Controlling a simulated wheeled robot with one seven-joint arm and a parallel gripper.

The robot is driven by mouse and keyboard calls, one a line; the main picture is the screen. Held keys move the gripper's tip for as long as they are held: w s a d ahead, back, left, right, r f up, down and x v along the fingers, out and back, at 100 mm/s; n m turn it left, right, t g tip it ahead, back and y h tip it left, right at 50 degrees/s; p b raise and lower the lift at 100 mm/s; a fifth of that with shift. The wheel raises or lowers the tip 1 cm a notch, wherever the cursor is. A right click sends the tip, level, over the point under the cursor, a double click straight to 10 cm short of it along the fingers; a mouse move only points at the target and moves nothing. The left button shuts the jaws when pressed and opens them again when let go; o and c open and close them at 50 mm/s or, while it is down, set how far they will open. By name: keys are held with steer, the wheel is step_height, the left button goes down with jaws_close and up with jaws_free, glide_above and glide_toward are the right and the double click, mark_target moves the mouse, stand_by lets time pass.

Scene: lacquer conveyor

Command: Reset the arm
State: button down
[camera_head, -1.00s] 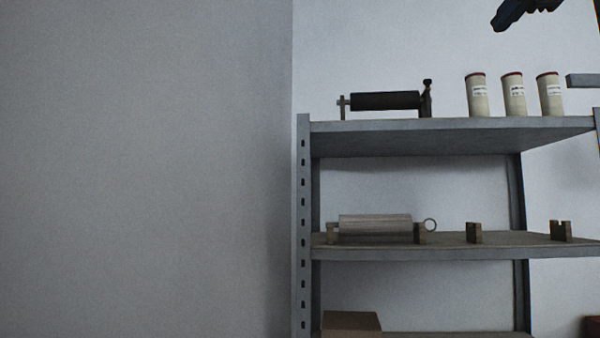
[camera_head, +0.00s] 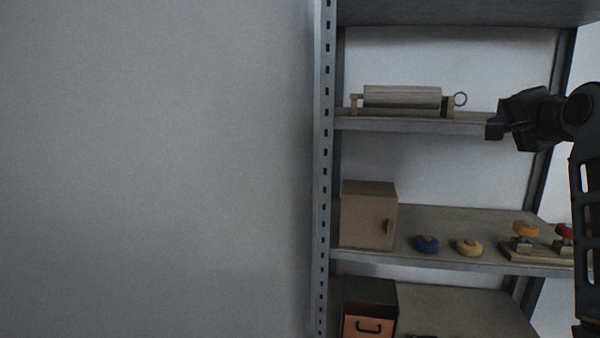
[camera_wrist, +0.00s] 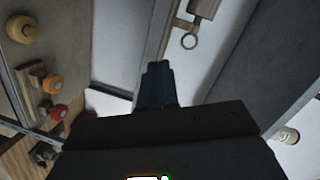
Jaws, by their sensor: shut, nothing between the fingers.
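My gripper (camera_head: 494,127) is at the right in the head view, in front of the shelving unit (camera_head: 324,150) near the end of the shelf with the roller. Its fingers are together with nothing between them. In the wrist view my gripper (camera_wrist: 157,66) points up the picture, its dark fingers side by side, and appears clear of the shelf boards. My arm comes down along the right edge of the head view.
A wooden roller (camera_head: 402,97) with a ring lies on the upper shelf. Below are a brown box (camera_head: 368,216), a blue disc (camera_head: 427,244), a yellow disc (camera_head: 468,247) and an orange knob (camera_head: 525,229). An orange drawer box (camera_head: 370,325) is lower. A plain wall fills the left.

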steer(key=s+a+f+n, duration=0.1)
steer(key=s+a+f, duration=0.2)
steer(key=f, duration=0.8)
steer(key=s+a+f+n, duration=0.15)
steer(key=s+f, duration=0.25)
steer(key=f, duration=0.6)
steer(key=s+a+f+n, duration=0.1)
steer(key=s+a+f, duration=0.2)
steer(key=s+f, duration=0.5)
steer(key=s+a+f+n, duration=0.2)
steer(key=s+a+f, duration=0.2)
steer(key=s+f, duration=0.35)
steer(key=s+a+f+n, duration=0.2)
steer(key=s+f, duration=0.1)
steer(key=s, duration=0.7)
steer(key=s+a+r+n, duration=0.1)
steer(key=s+r+n, duration=0.1)
steer(key=s, duration=1.1)
steer(key=s+a+r+n+g+y, duration=0.1)
steer(key=s+a+r+n, duration=0.1)
steer(key=s, duration=1.1)
steer(key=shift+s+a+r+n, duration=0.35)
steer(key=shift+r+n, duration=0.4)
steer(key=shift+n, duration=0.4)
